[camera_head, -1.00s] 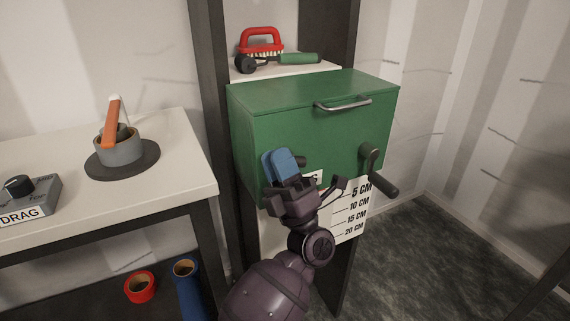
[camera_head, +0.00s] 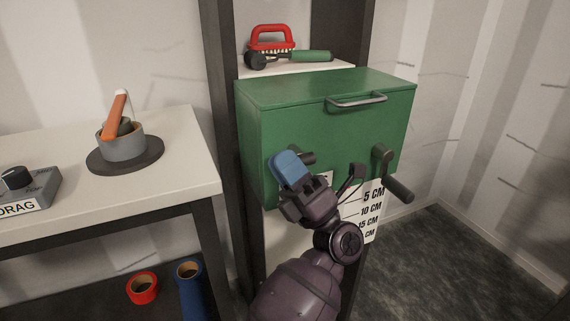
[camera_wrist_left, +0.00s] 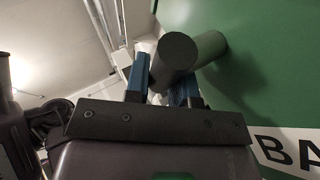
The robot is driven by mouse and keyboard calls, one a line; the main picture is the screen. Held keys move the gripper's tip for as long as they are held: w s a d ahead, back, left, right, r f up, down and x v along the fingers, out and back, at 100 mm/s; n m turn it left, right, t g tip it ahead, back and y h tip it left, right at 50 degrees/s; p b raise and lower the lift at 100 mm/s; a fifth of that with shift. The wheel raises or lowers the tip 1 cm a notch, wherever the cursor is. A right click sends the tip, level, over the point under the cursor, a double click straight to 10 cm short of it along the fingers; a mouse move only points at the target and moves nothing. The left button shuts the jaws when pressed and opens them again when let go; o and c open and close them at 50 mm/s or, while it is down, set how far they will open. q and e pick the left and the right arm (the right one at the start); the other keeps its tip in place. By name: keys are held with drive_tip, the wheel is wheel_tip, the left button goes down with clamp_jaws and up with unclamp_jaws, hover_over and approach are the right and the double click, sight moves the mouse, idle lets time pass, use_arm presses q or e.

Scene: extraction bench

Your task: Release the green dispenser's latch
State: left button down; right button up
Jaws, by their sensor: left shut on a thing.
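The green dispenser (camera_head: 330,135) is a box with a metal bar handle (camera_head: 357,101) high on its front. A dark latch knob (camera_head: 307,158) sticks out low on the left of the front. In the left wrist view the latch (camera_wrist_left: 174,66) is a dark cylinder joined to a second one at the green panel. My left gripper (camera_head: 289,168), with blue fingers, is shut on the latch. In the left wrist view the fingers of my left gripper (camera_wrist_left: 163,82) lie on either side of it. The gripper hides part of the latch in the head view. My right gripper is not in view.
A dark crank (camera_head: 392,178) sticks out at the front's right. A centimetre scale (camera_head: 368,212) hangs below. A red brush (camera_head: 272,40) and a green-handled tool (camera_head: 300,57) lie on the shelf above.

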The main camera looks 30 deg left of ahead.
use_arm(q)
drive_tip(key=c, duration=1.3)
unclamp_jaws()
drive_tip(key=shift+o, duration=0.2)
drive_tip(key=v, duration=1.1)
drive_tip(key=shift+b, duration=0.35)
drive_tip(key=shift+r, duration=0.1)
